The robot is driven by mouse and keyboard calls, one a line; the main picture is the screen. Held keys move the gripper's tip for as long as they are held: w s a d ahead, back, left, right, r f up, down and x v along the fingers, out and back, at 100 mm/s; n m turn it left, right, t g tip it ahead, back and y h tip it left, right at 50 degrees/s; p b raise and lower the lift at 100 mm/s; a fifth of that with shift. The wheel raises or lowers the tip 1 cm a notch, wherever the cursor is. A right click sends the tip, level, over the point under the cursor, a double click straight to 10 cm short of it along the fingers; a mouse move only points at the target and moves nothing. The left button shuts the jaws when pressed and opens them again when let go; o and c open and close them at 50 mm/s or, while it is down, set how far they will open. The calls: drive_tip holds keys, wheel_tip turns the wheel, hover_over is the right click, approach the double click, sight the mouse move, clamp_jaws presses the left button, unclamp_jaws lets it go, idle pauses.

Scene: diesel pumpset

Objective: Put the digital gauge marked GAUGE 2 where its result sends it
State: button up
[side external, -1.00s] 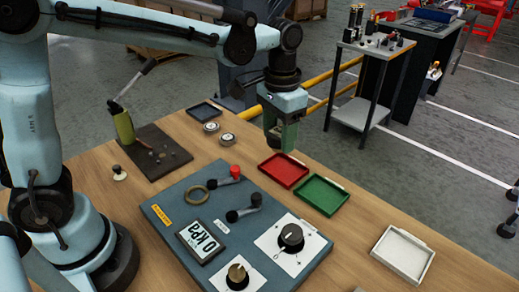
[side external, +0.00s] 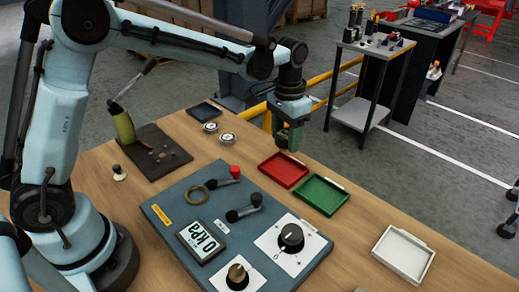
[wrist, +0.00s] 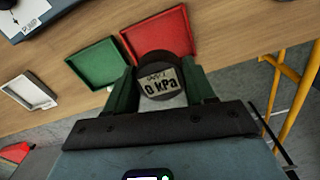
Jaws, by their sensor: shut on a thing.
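My gripper (side external: 288,138) is shut on a round dark digital gauge (wrist: 158,83), held in the air near the table's far edge. In the wrist view the gauge sits between both fingers, and its display reads 0 kPa. Small print above the reading is too small to make out. The red tray (side external: 283,170) lies below and in front of my gripper, with the green tray (side external: 323,195) to its right. Both look empty. In the wrist view the gauge overlaps the lower edge of the red tray (wrist: 172,28); the green tray (wrist: 92,66) is left of it.
The blue-grey panel (side external: 180,212) carries a 0 kPa display, red and black levers and two knobs. A white tray (side external: 404,252) lies at right. Two small round gauges (side external: 219,133) and a dark tray (side external: 203,111) lie behind the panel. A yellow rail (side external: 312,86) runs beyond the table.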

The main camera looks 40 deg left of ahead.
drive_tip(key=shift+f, duration=3.25)
drive_tip(key=shift+f, duration=0.35)
drive_tip(key=o, duration=1.4)
drive_tip(key=shift+r, duration=3.55)
